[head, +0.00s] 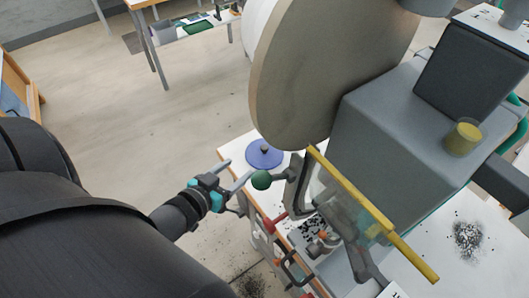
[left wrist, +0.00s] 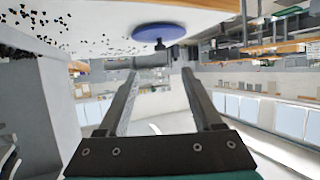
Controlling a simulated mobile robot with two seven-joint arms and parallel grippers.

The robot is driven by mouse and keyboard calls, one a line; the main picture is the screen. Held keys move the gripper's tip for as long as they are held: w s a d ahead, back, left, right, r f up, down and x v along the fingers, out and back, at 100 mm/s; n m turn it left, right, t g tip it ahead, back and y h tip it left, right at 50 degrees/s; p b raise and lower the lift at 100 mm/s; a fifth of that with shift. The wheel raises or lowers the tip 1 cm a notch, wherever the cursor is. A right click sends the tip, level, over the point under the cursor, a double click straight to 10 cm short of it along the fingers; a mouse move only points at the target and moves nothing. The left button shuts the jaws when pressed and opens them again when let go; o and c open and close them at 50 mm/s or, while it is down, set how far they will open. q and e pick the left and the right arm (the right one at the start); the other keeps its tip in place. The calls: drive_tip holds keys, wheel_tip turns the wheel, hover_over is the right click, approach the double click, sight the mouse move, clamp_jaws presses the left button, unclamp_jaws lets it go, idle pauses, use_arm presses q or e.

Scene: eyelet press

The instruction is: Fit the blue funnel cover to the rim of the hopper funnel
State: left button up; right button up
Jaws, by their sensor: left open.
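The blue funnel cover (head: 264,157) is a round disc with a dark knob, lying on the white table top left of the press. It also shows in the left wrist view (left wrist: 150,32), inverted at the top, with its knob pointing down the picture. My left gripper (head: 240,168) is open and empty, just left of the cover and apart from it. In the left wrist view its two fingers (left wrist: 159,72) are spread, with the knob beyond their tips. I cannot clearly make out the hopper funnel. My right gripper is not in view.
The grey press (head: 385,125) with a large beige wheel (head: 325,70) stands over the table. A yellow bar (head: 370,212) crosses the press front. Black bits (head: 467,238) lie scattered on the table (head: 425,262).

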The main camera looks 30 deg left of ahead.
sight(264, 148)
use_arm(q)
drive_tip(key=b+x, duration=0.2)
drive_tip(key=x, duration=1.3)
drive_tip(key=shift+w, duration=0.15)
clamp_jaws()
idle(0.5)
drive_tip(key=shift+r, duration=0.1)
